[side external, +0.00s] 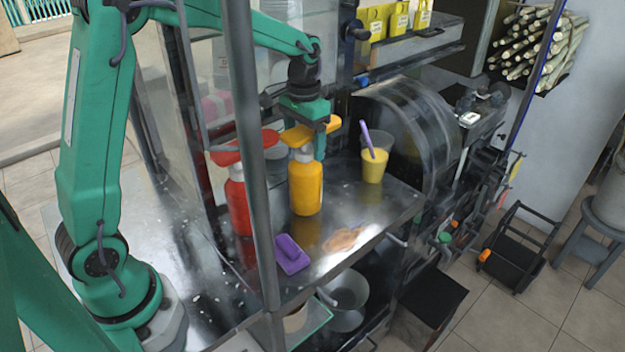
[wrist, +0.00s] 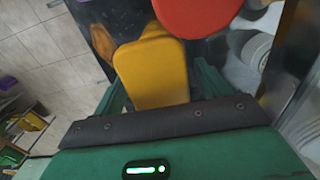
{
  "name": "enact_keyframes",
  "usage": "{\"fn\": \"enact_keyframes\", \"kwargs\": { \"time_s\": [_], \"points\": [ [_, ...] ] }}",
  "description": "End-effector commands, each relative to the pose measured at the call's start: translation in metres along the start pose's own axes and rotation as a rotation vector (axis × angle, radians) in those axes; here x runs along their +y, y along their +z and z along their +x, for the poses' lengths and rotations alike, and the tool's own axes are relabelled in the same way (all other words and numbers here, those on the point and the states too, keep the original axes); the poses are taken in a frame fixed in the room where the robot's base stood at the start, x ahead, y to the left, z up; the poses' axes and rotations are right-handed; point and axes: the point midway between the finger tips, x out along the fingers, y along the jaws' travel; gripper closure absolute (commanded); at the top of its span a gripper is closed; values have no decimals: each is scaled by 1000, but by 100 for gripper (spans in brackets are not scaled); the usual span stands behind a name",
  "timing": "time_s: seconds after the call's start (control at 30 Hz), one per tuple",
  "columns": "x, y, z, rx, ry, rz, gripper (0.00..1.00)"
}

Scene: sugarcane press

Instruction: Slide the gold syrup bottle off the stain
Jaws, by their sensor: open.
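The gold syrup bottle (side external: 306,188) stands upright on the steel counter, with an orange pump top. A brown stain (side external: 343,239) lies on the counter, in front and to the right of the bottle's base; whether any stain lies under the base is hidden. My gripper (side external: 312,138) is at the bottle's pump top, pointing down, partly hidden behind it. In the wrist view, the gold pump top (wrist: 150,65) shows between my two green fingers, which are apart. I cannot tell whether either finger touches it.
A red bottle (side external: 238,205) stands close on the left, its red top (wrist: 195,15) near my gripper. A yellow cup with a purple straw (side external: 374,165) stands to the right. A purple block (side external: 291,254) lies at the front. A metal post (side external: 248,150) rises at the counter's front.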

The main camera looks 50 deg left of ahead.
Motion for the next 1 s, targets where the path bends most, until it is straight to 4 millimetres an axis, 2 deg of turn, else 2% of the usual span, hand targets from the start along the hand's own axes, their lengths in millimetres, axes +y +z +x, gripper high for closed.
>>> {"fn": "enact_keyframes", "kwargs": {
  "time_s": [0.5,0.7,1.0],
  "points": [
    [0,0,-61,3,0,0,24],
    [0,0,-70,2,0,0,24],
    [0,0,-71,1,0,0,24]
  ]
}}
